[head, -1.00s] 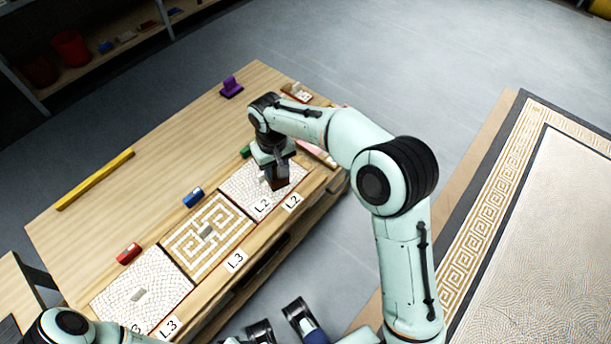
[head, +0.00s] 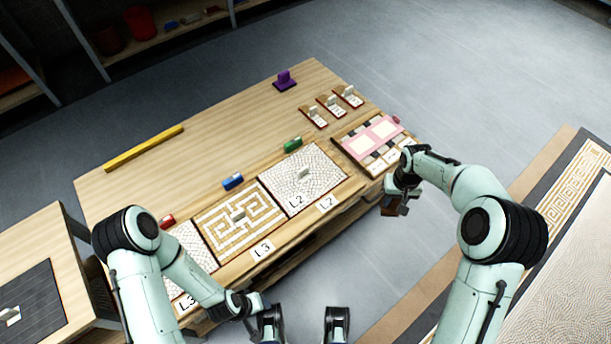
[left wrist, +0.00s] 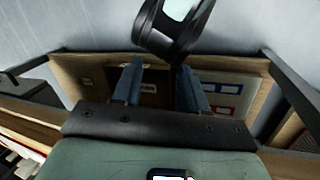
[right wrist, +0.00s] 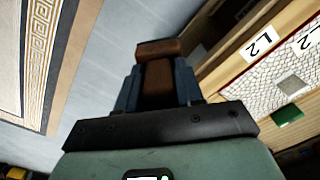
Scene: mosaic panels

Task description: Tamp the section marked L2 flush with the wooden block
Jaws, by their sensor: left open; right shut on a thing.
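The section marked L2 (head: 318,178) is a white pebble mosaic panel on the bench, with a small grey upright piece on it and L2 labels at its front. It also shows in the right wrist view (right wrist: 270,92). My right gripper (head: 396,198) is beyond the bench's front edge, to the right of L2 and clear of it. It is shut on the brown wooden block (right wrist: 158,75), which points away from the wrist. My left gripper (left wrist: 158,92) is open and empty in the left wrist view, with shelving beyond it. In the head view I cannot tell its fingertips clearly.
A maze-pattern panel (head: 222,228) marked L3 lies left of L2. A pink panel (head: 355,150) lies to its right. Green (head: 293,145), blue (head: 233,181) and red (head: 167,221) blocks stand behind the panels. A yellow bar (head: 143,149) and a purple piece (head: 285,80) are farther back.

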